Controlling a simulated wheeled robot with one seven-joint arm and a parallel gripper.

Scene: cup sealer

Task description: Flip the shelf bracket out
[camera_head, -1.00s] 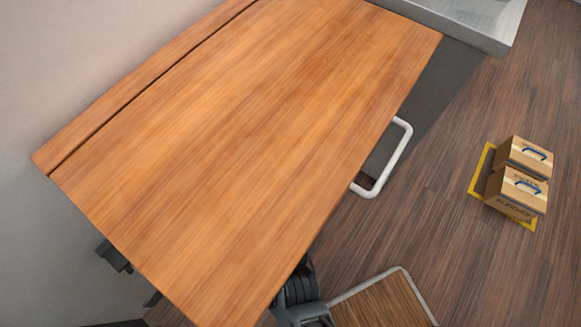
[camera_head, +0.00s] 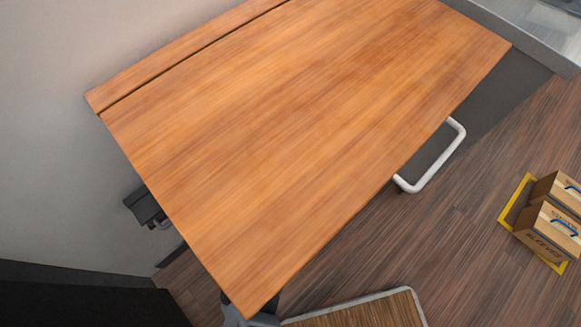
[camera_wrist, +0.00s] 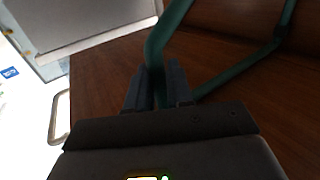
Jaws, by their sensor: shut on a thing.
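The shelf bracket (camera_wrist: 228,80) is a dark green bent tube in the wrist view, under a dark wooden surface. One of its legs runs down between the fingers of my gripper (camera_wrist: 158,92), which are shut on it. Another leg slants off to the upper right. The wooden shelf board (camera_head: 300,130) fills the middle of the head view. In the head view the bracket and my gripper's fingers are hidden; only a grey part of my arm shows below the board's near corner.
A white bar handle (camera_head: 435,165) sticks out past the board's right edge and also shows in the wrist view (camera_wrist: 58,117). A black fitting (camera_head: 147,206) is on the wall at left. Cardboard boxes (camera_head: 545,230) stand on the floor at right. A wooden-topped piece (camera_head: 365,312) is at the bottom.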

